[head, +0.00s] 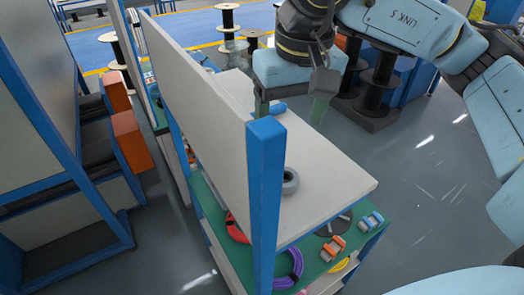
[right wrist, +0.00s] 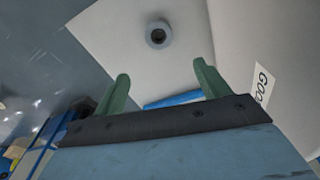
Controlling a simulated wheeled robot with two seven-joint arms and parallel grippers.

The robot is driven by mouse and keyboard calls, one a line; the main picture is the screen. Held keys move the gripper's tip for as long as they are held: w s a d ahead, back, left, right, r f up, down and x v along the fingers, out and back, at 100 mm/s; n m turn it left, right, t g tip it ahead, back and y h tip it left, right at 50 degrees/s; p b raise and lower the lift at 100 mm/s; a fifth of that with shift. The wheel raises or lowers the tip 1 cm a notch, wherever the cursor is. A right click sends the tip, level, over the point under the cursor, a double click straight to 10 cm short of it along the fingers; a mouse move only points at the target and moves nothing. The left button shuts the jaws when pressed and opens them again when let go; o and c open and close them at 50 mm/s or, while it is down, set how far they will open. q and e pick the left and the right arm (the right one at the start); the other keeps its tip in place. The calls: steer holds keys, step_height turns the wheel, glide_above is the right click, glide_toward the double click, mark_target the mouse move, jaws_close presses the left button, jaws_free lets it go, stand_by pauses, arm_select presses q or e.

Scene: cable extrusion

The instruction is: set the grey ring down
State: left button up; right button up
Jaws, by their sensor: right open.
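The grey ring (head: 290,181) lies flat on the pale upper shelf (head: 330,178), close to the blue corner post, which hides part of its left side. In the right wrist view the ring (right wrist: 159,33) sits beyond the fingertips, its hole facing the camera. My right gripper (head: 292,106) is over the far part of the shelf, its two green fingers spread apart. In the right wrist view the right gripper (right wrist: 161,70) is open, with no ring between its fingers. The ring and the fingers are apart. My left gripper is out of view.
A blue post (head: 265,190) and a tall pale panel (head: 195,70) border the shelf's left side. A small blue item (head: 278,107) lies near the right gripper. The green lower shelf holds a purple cable coil (head: 290,270) and other parts. The upper shelf's right part is bare.

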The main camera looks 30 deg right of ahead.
glide_toward(286, 173)
steer(key=f, duration=0.1)
steer(key=f+p, duration=0.1)
steer(key=shift+s+a+f, duration=0.1)
steer(key=shift+a+f, duration=0.15)
steer(key=shift+f, duration=0.35)
steer(key=shift+s+f+p, duration=0.1)
steer(key=shift+f+p, duration=0.25)
steer(key=shift+f, duration=0.35)
step_height(286, 173, down, 4)
steer(key=shift+r+p, duration=0.25)
steer(key=shift+p, duration=0.25)
steer(key=shift+f, duration=0.2)
steer(key=c, duration=1.1)
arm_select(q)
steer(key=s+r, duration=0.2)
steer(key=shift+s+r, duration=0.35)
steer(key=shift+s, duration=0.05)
arm_select(e)
steer(key=shift+c, duration=0.2)
steer(key=shift+r, duration=0.1)
